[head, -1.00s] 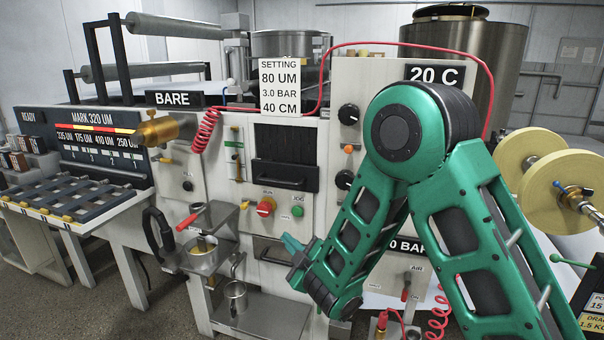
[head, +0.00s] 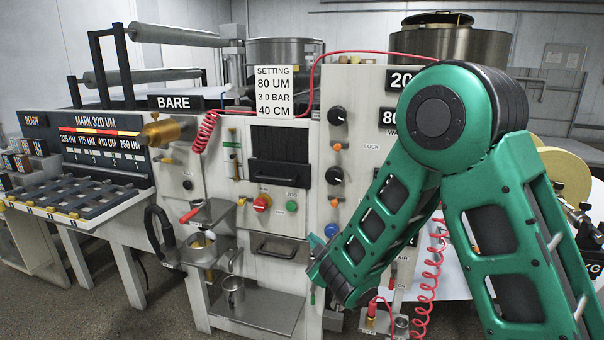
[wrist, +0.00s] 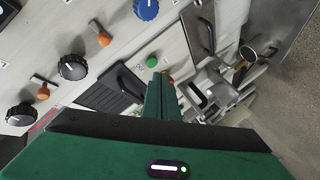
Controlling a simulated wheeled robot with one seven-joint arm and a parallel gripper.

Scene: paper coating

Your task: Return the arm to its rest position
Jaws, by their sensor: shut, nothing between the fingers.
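My green arm stands folded at the right of the head view, its elbow high and its forearm slanting down to the left. My gripper (head: 316,266) is at the low left end of the forearm, in front of the machine panel (head: 375,150). In the wrist view my gripper's green fingers (wrist: 162,98) are together with nothing between them. In the head view the fingers are small and partly hidden by the wrist.
The panel carries black knobs (head: 337,116), a blue knob (head: 331,230) and a red button (head: 261,203). A steel cup (head: 232,290) stands on a low shelf (head: 262,309). A coiled red hose (head: 427,290) hangs near my forearm. A slotted rack (head: 75,197) stands at the left.

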